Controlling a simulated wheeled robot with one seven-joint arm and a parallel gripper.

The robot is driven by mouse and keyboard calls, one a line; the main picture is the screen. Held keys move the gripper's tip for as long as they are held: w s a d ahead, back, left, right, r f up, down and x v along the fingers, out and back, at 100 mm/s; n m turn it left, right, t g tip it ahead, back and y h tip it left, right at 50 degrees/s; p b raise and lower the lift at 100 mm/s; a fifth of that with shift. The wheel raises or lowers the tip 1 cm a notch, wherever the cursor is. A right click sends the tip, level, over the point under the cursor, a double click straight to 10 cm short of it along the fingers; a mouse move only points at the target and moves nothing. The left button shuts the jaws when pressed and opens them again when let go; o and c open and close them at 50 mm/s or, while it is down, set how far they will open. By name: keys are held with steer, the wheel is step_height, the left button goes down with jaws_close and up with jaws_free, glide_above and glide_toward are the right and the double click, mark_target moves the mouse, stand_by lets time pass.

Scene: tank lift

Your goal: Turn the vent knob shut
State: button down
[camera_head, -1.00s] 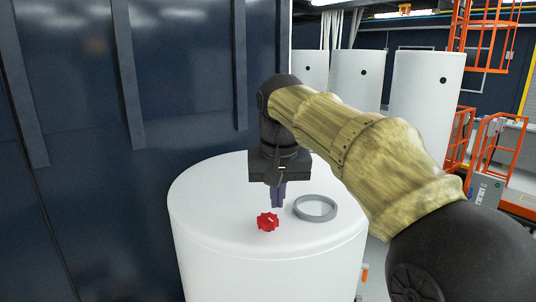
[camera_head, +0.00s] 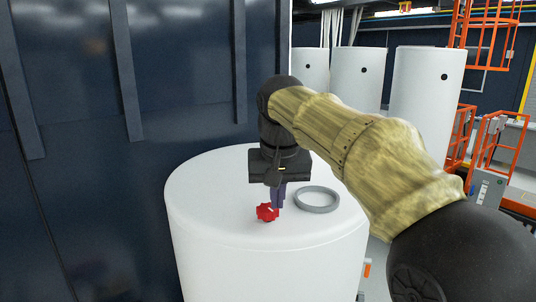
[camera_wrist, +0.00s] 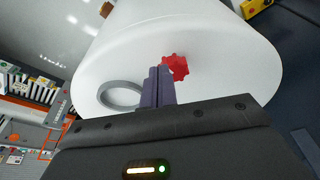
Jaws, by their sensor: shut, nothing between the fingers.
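The red vent knob (camera_head: 267,212) sits on top of the white tank (camera_head: 225,240), towards its front. It also shows in the wrist view (camera_wrist: 176,67), just beyond my fingertips. My gripper (camera_head: 278,206) points down at the tank top, its purple fingers shut together with nothing between them. In the head view the fingers overlap the knob's right edge. In the wrist view the fingertips (camera_wrist: 160,70) lie right beside the knob. I cannot tell whether they touch it. The knob's far side is partly hidden by the fingers.
A grey ring (camera_head: 317,200) lies or stands on the tank top to the right of the knob. A dark blue wall (camera_head: 85,130) rises at left. Several white tanks (camera_head: 357,78) and orange railings (camera_head: 485,140) stand behind at right.

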mark_target(268, 213)
steer(key=shift+s+b+x, duration=0.2)
steer(key=shift+b+x, duration=0.25)
steer(key=shift+x, duration=0.35)
steer(key=shift+s+b+x, duration=0.2)
steer(key=shift+b+x, duration=0.25)
steer(key=shift+x, duration=0.35)
steer(key=shift+w+a+p, duration=0.1)
steer(key=shift+w+p, duration=0.1)
steer(key=shift+p, duration=0.1)
steer(key=shift+s+a+p, duration=0.2)
steer(key=shift+a+p, duration=0.55)
steer(key=shift+a, duration=0.05)
steer(key=shift+w+a+p, duration=0.1)
steer(key=shift+a+p, duration=0.55)
steer(key=shift+p, duration=0.05)
steer(key=shift+s+a, duration=0.15)
steer(key=shift+s, duration=0.15)
